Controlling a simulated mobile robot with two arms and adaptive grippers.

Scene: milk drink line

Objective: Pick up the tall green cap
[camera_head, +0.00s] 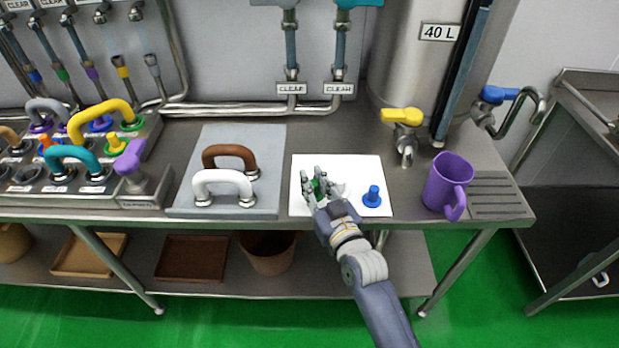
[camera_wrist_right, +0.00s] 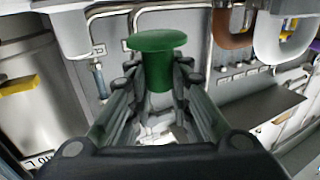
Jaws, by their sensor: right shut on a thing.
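The green cap (camera_wrist_right: 158,42) has a wide round top and a narrower stem, and it shows large in the right wrist view. My right gripper (camera_wrist_right: 150,92) is shut on it, with a finger on each side of the stem. In the head view the right gripper (camera_head: 321,189) is over the white mat (camera_head: 340,163), and only a little of the green cap (camera_head: 320,187) shows between the fingers. I cannot tell whether the cap touches the mat. A blue cap (camera_head: 372,196) stands on the mat to the right. My left gripper is not in view.
A purple mug (camera_head: 447,186) stands right of the mat, below a yellow-handled tap (camera_head: 402,116). A grey board (camera_head: 245,137) with a brown handle (camera_head: 230,153) and a white handle (camera_head: 223,183) lies left. A rack (camera_head: 147,190) of coloured handles stands far left.

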